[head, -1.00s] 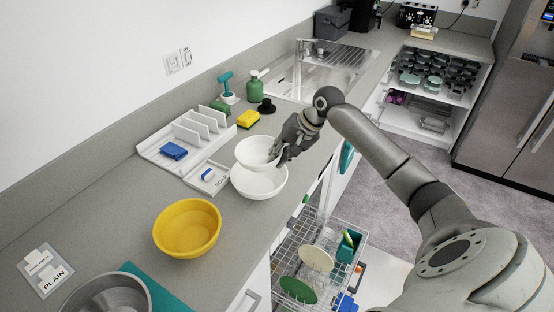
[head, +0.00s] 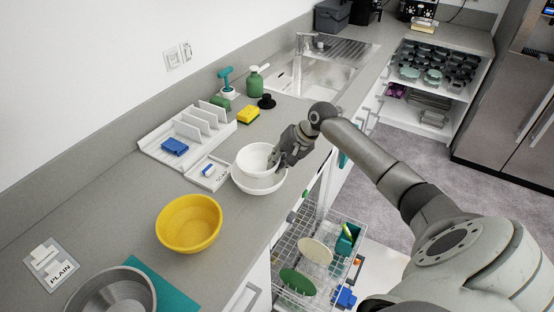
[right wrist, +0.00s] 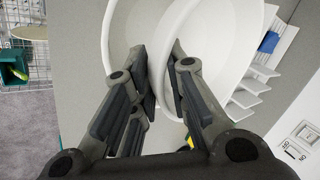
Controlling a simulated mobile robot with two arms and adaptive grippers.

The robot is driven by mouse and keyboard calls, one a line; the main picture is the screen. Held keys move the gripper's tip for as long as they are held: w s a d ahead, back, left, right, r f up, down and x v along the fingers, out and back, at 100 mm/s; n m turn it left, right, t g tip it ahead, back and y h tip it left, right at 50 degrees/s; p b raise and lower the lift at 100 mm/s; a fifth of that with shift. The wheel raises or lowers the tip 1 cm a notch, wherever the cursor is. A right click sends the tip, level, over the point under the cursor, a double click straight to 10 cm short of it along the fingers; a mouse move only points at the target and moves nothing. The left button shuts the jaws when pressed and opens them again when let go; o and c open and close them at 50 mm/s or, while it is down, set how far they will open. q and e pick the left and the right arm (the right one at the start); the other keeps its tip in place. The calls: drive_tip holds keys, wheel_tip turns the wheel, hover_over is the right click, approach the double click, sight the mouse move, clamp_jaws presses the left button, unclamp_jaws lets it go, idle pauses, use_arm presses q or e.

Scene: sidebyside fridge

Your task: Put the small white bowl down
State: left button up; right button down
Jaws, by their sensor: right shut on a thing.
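The small white bowl (head: 254,158) is over the larger white bowl (head: 262,188) on the counter and looks nested in its top. I cannot tell whether it rests there. My right gripper (head: 276,164) is shut on the small bowl's rim from the right side. In the right wrist view, the fingers (right wrist: 162,78) pinch the rim of the small bowl (right wrist: 215,50), with the larger bowl (right wrist: 128,28) partly hidden beneath it. My left gripper is not in view.
A yellow bowl (head: 189,224) and a metal bowl (head: 112,292) stand nearer on the counter. A white rack (head: 188,132) and a small tray (head: 207,172) lie to the left. An open dishwasher rack (head: 318,262) is below the counter edge. The sink (head: 310,75) is farther back.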

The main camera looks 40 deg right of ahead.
drive_tip(key=shift+f, duration=0.25)
drive_tip(key=c, duration=1.4)
unclamp_jaws()
drive_tip(key=shift+r, duration=0.15)
drive_tip(key=shift+r, duration=0.3)
drive_tip(key=shift+b+v, duration=1.35)
drive_tip(key=shift+v, duration=4.8)
